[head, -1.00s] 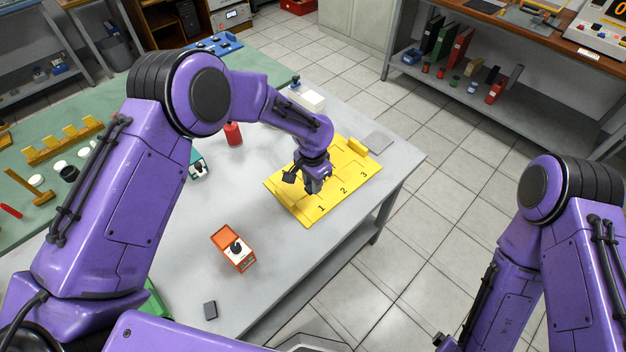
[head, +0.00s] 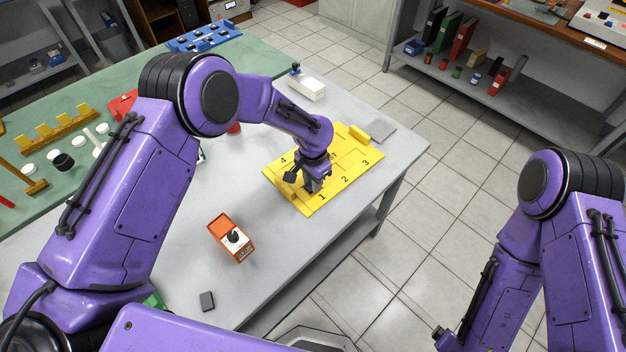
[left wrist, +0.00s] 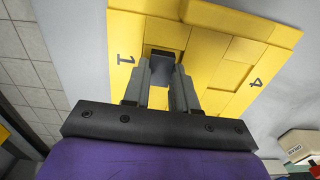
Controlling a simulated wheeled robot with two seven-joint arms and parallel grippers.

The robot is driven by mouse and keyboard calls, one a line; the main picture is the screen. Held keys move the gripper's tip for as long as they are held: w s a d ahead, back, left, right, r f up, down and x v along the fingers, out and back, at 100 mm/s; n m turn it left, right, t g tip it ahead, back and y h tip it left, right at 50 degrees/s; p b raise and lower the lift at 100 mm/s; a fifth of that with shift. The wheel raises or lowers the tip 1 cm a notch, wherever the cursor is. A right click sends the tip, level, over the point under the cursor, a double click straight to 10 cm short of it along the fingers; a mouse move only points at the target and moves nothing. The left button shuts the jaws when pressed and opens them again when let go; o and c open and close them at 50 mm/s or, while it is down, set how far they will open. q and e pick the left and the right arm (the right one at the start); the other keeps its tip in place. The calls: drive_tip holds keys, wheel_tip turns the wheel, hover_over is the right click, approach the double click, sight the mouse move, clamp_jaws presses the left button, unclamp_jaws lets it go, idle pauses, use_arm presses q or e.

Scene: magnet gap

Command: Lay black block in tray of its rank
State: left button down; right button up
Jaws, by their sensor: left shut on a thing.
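My left gripper (head: 312,187) points down at the board near the 1. In the left wrist view, my left gripper (left wrist: 168,82) is shut on a dark block (left wrist: 167,62), whose visible end is between the fingers at a recess of the yellow board (left wrist: 215,45), beside the 1. I cannot tell whether the block touches the recess floor. My right gripper (head: 441,334) shows only as a dark tip at the bottom.
An orange box (head: 232,238) with a black knob and a small dark block (head: 207,301) are at the table's near side. A flat grey plate (head: 383,131) lies past the board. A white box (head: 308,88) stands at the back. The table's right edge is close to the board.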

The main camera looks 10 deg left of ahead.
use_arm(q)
drive_tip(key=shift+f, duration=0.15)
idle(0.4)
drive_tip(key=c, duration=0.8)
unclamp_jaws()
drive_tip(key=c, duration=0.5)
drive_tip(key=shift+c, duration=0.2)
wheel_tip(320, 180, up, 5)
drive_tip(key=p, duration=0.4)
drive_tip(key=shift+f, duration=0.25)
drive_tip(key=o, duration=0.6)
drive_tip(key=shift+c, duration=0.2)
